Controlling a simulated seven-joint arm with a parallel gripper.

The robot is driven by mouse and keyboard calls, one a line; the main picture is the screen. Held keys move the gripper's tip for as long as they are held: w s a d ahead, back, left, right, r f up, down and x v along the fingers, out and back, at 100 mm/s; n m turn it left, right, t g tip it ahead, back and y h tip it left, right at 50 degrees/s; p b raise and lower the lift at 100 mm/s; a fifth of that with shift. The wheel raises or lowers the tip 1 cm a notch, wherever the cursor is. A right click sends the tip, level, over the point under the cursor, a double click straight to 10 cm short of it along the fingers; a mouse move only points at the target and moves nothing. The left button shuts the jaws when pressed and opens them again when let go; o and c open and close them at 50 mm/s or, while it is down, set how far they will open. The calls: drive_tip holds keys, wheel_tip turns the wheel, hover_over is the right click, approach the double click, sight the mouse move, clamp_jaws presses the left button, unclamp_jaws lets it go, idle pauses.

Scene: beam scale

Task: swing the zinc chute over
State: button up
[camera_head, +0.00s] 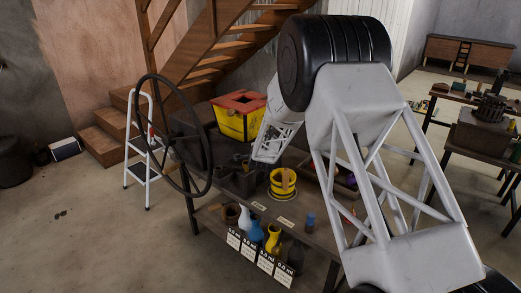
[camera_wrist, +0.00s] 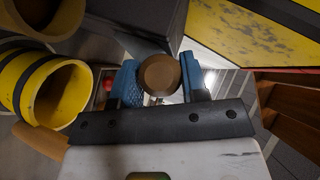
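In the wrist view my gripper (camera_wrist: 161,84) has its two blue-padded fingers on either side of a round brown wooden knob (camera_wrist: 160,75), seen end-on. The pads lie close against both sides of the knob, and the gripper looks shut on it. What the knob is fixed to is hidden behind it. A dark grey slab (camera_wrist: 135,18) lies just beyond the fingers; I cannot tell whether it is part of the zinc chute. In the head view my arm hides the gripper and the knob, and no chute can be made out for certain.
A yellow hopper with a red rim (camera_head: 237,124) and a yellow-and-black cylinder (camera_head: 283,190) stand on the bench, both near the gripper. A large dark wheel (camera_head: 140,110) stands at its left. Bottles (camera_head: 256,233) fill the shelf below. Open floor lies left.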

drive_tip(key=shift+w+r, duration=0.1)
drive_tip(key=shift+r, duration=0.15)
clamp_jaws()
drive_tip(key=shift+t, duration=0.3)
drive_tip(key=shift+s+d+f+m+t+y, duration=0.2)
drive_tip(key=shift+s+d+m+t+y, duration=0.15)
drive_tip(key=shift+m+t, duration=0.15)
wheel_tip(320, 180, down, 6)
drive_tip(key=s+d+m+t+h, duration=0.2)
drive_tip(key=m+t+h, duration=0.1)
drive_tip(key=m+t, duration=0.4)
drive_tip(key=shift+d+m+t+h, duration=0.2)
drive_tip(key=shift+m+t+h, duration=0.2)
drive_tip(key=shift+m, duration=1.5)
drive_tip(key=o, duration=0.6)
unclamp_jaws()
drive_tip(key=shift+s+f, duration=0.1)
drive_tip(key=shift+f, duration=0.05)
drive_tip(key=shift+o, duration=0.2)
drive_tip(key=shift+f, duration=0.1)
